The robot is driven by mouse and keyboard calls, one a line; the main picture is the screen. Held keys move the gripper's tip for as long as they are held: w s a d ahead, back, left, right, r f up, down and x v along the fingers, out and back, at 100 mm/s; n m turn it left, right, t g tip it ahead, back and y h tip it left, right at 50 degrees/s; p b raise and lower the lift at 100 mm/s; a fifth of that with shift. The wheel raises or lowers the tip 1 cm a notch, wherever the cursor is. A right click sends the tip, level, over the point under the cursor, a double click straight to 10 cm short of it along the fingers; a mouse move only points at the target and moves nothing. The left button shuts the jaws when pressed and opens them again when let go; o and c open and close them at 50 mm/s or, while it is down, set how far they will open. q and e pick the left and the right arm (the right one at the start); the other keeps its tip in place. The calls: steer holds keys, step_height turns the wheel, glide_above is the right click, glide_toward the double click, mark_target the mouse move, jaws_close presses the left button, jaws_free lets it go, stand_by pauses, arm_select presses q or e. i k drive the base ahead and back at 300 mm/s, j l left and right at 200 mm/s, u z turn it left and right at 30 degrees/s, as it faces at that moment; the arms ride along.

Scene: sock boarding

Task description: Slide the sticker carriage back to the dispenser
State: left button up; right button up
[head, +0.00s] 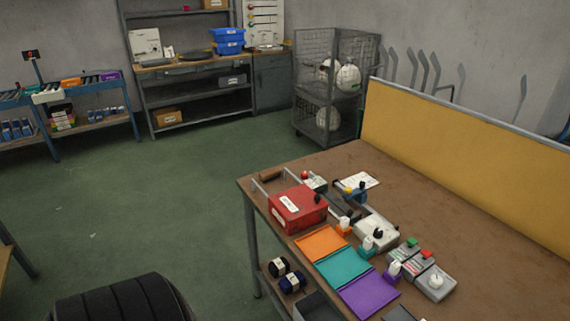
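A pale box with a black knob (376,232) stands at the near end of the rail. A small pale unit with a red knob (314,182) stands beyond it. I cannot tell which is the dispenser. A red box with a white label (298,208) stands left of the rail. Neither of my grippers shows in the head view.
Orange (320,242), teal (342,266) and purple (370,293) mats line the bench's left edge, with small bottles beside them. Grey button boxes (434,281) stand to the right. A yellow panel (460,135) closes the bench's back. Green floor left of the bench is open.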

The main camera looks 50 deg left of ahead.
mark_target(359, 194)
steer(key=u, duration=1.1)
steer(key=i+j+u, duration=0.1)
steer(key=j, duration=0.35)
steer(key=i+j+u, duration=0.1)
steer(key=i+j, duration=0.25)
